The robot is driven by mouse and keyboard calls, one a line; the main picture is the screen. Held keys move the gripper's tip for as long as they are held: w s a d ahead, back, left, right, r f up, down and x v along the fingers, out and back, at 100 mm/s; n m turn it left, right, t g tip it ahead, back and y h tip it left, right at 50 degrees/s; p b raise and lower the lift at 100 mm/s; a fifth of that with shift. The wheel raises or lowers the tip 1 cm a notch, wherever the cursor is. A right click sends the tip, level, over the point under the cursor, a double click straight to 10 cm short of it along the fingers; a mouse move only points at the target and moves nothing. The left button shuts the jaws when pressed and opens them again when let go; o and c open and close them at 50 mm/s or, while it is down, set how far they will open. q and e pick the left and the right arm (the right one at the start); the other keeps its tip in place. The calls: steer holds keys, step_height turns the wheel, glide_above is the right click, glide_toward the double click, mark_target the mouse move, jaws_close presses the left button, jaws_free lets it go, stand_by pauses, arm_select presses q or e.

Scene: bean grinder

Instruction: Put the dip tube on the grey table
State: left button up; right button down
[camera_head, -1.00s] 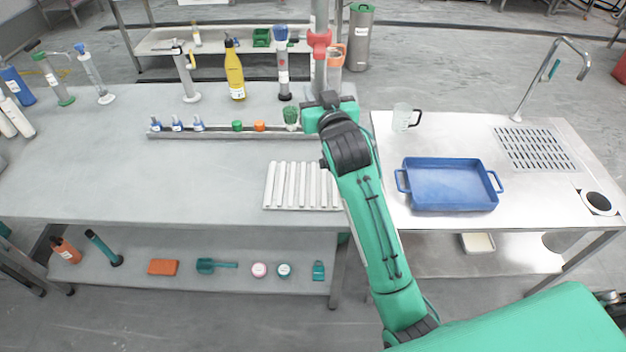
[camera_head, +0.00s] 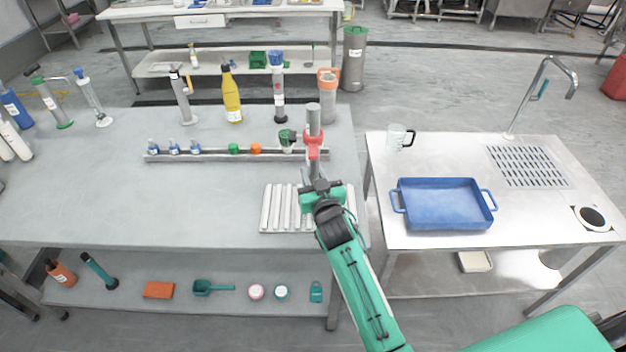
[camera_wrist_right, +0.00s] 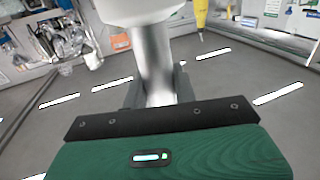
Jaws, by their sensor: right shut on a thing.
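My right gripper (camera_head: 320,186) is shut on an upright grey tube with a red collar (camera_head: 313,142), which I take to be the dip tube. It shows in front of the right part of the grey table (camera_head: 90,190), by the white ribbed tray (camera_head: 265,215). In the right wrist view, the grey tube (camera_wrist_right: 152,65) rises between the fingers under a wider pale part. The tube's lower end is hidden by the gripper, so I cannot tell whether it touches anything. My left gripper is not in view.
A narrow rail (camera_head: 215,157) with small bottles and caps runs along the grey table. A yellow bottle (camera_head: 232,98) and several tall tools stand behind it. To the right, a steel table holds a blue tray (camera_head: 443,205) and a clear jug (camera_head: 398,138). The grey table's left middle is clear.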

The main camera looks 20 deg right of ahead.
steer(key=shift+f, duration=1)
steer(key=shift+f, duration=0.15)
steer(key=c, duration=1.1)
jaws_free()
